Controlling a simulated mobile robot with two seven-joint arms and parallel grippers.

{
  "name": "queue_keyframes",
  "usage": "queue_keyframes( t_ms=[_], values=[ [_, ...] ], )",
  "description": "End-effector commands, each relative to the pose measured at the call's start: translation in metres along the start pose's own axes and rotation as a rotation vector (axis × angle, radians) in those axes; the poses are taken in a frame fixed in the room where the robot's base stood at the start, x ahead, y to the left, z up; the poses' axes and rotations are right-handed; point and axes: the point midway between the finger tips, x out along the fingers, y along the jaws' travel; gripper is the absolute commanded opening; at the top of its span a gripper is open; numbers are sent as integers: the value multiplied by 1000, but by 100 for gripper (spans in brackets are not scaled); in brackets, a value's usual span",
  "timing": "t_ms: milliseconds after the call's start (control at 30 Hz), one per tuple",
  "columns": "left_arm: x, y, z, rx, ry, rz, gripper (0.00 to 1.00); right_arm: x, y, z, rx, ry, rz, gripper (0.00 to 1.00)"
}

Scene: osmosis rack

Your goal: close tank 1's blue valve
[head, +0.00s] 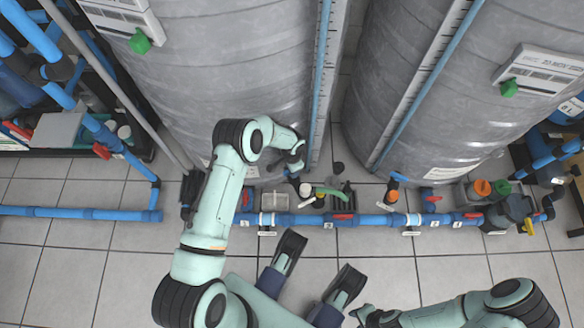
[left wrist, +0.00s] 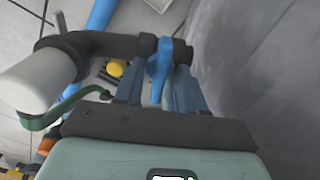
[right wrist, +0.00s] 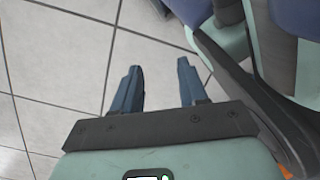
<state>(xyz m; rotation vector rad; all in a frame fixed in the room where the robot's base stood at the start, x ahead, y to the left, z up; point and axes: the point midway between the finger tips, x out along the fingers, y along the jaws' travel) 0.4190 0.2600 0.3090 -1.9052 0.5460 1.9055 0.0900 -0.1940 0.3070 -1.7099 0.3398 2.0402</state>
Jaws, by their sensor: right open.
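The blue valve handle (left wrist: 158,68) sits on a dark pipe fitting (left wrist: 100,50) beside a grey tank wall (left wrist: 260,60) in the left wrist view. My left gripper (left wrist: 158,85) is open, with one finger on each side of the handle; whether either finger touches it I cannot tell. In the head view my left gripper (head: 291,160) is low beside the left grey tank (head: 235,70), and it largely hides the valve. My right gripper (right wrist: 160,85) is open and empty above the floor tiles.
A blue pipe (head: 380,220) with red-handled valves (head: 392,196) runs along the floor in front of the tanks. A green hose (head: 333,193) lies near the left gripper. A second grey tank (head: 430,80) stands to the right. Tiled floor (head: 420,260) in front is partly clear.

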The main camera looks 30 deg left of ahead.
Motion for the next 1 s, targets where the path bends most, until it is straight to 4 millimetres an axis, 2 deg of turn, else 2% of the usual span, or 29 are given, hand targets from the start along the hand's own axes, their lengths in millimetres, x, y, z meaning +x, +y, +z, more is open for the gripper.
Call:
queue_keyframes(
  t_ms=[167, 400, 600, 800, 1000],
  values=[
    [-22, -1, 0, 0, 2, -2, 39, -7, -7, -8, -11, 34, -15, 43],
    [-78, -1, 0, 1, 3, -3, 39, -29, -28, -30, -40, 128, -56, 43],
    [-115, 0, 0, 0, 2, -1, 39, -45, -43, -46, -59, 196, -86, 43],
    [-132, 0, 0, 2, 0, -1, 39, -53, -50, -52, -67, 224, -98, 43],
    [-133, 0, 0, 2, 0, 0, 39, -53, -51, -53, -68, 228, -100, 43]
  ],
)
